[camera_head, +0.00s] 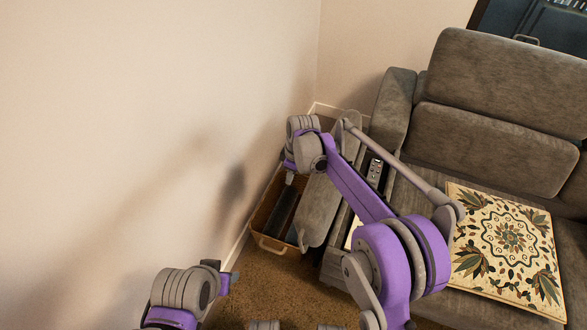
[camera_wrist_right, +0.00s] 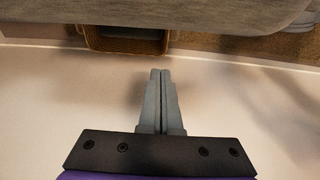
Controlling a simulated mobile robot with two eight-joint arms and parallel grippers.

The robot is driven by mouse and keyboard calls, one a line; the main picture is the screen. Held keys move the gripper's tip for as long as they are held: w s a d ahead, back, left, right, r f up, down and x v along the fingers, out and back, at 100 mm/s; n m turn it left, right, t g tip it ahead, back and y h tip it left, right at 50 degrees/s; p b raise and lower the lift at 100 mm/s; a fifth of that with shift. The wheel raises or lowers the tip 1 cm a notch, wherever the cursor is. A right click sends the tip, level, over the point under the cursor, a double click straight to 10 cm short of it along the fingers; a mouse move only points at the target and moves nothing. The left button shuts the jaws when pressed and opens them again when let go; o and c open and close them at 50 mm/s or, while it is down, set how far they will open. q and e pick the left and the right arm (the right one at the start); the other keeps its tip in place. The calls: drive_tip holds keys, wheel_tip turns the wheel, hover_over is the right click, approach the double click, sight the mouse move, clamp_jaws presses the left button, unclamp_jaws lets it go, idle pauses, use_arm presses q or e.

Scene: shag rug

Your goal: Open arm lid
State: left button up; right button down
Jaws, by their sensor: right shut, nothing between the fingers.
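The arm lid (camera_head: 318,208) is a long grey padded slab on the sofa's left arm. It appears swung out to the left, with a dark panel (camera_head: 375,172) and part of the arm's inside showing to its right. My right arm crosses in front and hides part of it. My right gripper (camera_head: 290,179) is beyond the lid's left side, near the wall, pointing down. In the right wrist view its fingers (camera_wrist_right: 160,100) are shut and empty, with grey upholstery (camera_wrist_right: 200,14) across the top. My left gripper (camera_head: 230,281) is at lower left, its jaws unclear.
A wicker basket (camera_head: 266,243) with dark contents stands on the brown carpet (camera_head: 265,290) between wall and sofa; it also shows in the right wrist view (camera_wrist_right: 92,38). The plain wall (camera_head: 150,110) is close on the left.

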sight(310, 185)
drive_tip(key=d, duration=0.2)
drive_tip(key=s+d+f, duration=0.1)
drive_tip(key=shift+d, duration=0.25)
drive_tip(key=d+r, duration=0.1)
drive_tip(key=s+d+r+y, duration=0.1)
drive_tip(key=d, duration=0.1)
drive_tip(key=shift+r, duration=0.1)
drive_tip(key=shift+s+d+r+p, duration=0.1)
drive_tip(key=shift+s+d+p, duration=0.05)
drive_tip(key=shift+d+p, duration=0.15)
drive_tip(key=shift+a, duration=0.15)
